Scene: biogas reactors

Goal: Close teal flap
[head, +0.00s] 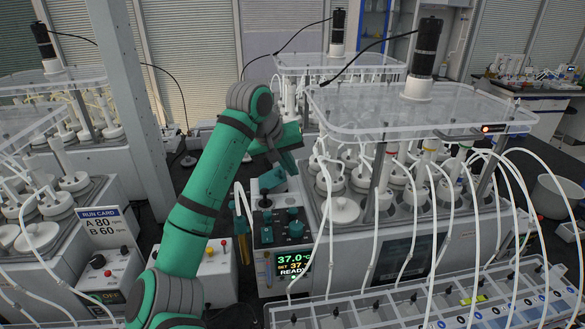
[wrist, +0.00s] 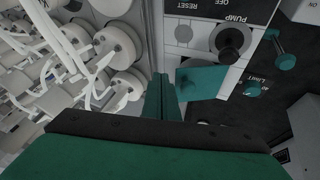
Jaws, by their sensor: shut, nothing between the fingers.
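The teal flap (wrist: 200,82) shows in the wrist view as a flat teal plate over the pale control panel (wrist: 188,50), near the RESET and PUMP labels. Its exact tilt is hard to tell. My gripper (wrist: 161,82) is shut and empty, its fingers just left of the flap in that view; I cannot tell whether they touch it. In the head view my gripper (head: 272,183) points down at the panel beside the reactor, and I cannot separate the flap from it there.
A black pump knob (wrist: 230,42) and teal knobs (wrist: 282,58) stand close to the flap. White reactor vessels (wrist: 118,45) with tubes are on the other side of the fingers. A clear plate (head: 420,108) overhangs the vessels. A grey post (head: 150,100) stands left of my arm.

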